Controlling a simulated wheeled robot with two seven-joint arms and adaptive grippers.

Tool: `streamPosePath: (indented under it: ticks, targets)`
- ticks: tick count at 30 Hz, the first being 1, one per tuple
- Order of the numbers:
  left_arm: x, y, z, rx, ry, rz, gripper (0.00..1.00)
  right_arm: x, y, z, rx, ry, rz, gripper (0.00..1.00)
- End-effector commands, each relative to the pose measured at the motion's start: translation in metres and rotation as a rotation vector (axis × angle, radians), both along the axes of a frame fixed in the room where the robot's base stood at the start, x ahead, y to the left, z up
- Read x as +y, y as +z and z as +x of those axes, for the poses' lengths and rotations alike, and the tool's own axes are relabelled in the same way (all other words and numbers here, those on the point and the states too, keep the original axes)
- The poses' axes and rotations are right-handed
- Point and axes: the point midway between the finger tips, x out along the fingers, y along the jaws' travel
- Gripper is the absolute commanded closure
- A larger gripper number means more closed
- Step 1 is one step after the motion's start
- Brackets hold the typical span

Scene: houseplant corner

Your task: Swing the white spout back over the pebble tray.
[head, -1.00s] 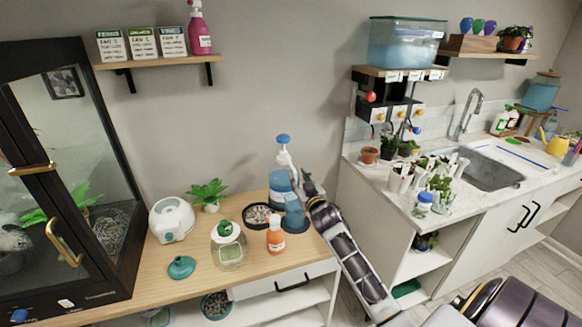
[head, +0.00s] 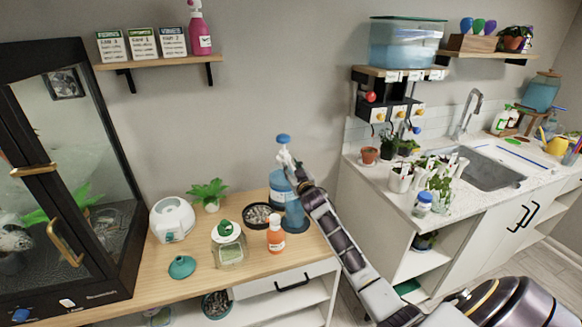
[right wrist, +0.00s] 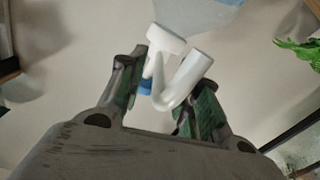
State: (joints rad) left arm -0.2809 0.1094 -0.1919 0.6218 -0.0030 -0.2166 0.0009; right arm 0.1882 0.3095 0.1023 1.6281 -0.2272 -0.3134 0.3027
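The white spout (head: 286,157) stands on a pump with a blue top (head: 283,139), above a blue bottle (head: 279,186) at the back right of the wooden table. The pebble tray (head: 257,215), a dark round dish of pebbles, sits just left of the bottle. My right gripper (head: 295,170) is up at the spout from the right. In the right wrist view the curved white spout (right wrist: 183,82) lies between the two fingers of my right gripper (right wrist: 164,88). The fingers stand apart; a firm grip does not show. My left gripper is not in view.
An orange-labelled bottle (head: 275,236), a glass jar with a green top (head: 228,246) and a green plant (head: 209,194) stand around the tray. The sink counter (head: 410,205) is to the right.

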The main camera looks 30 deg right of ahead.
Motion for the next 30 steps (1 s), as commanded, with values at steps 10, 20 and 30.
streamPosePath:
  ticks: [10, 20, 30]
  targets:
    - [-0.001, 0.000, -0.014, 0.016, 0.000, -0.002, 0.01, -0.004, 0.001, 0.015, -0.001, 0.000, 0.000, 0.67]
    - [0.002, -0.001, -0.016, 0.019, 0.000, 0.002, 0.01, -0.004, 0.001, 0.016, -0.001, 0.000, 0.000, 0.68]
    - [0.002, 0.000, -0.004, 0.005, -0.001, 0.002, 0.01, -0.004, 0.000, 0.016, 0.000, 0.000, 0.000, 1.00]
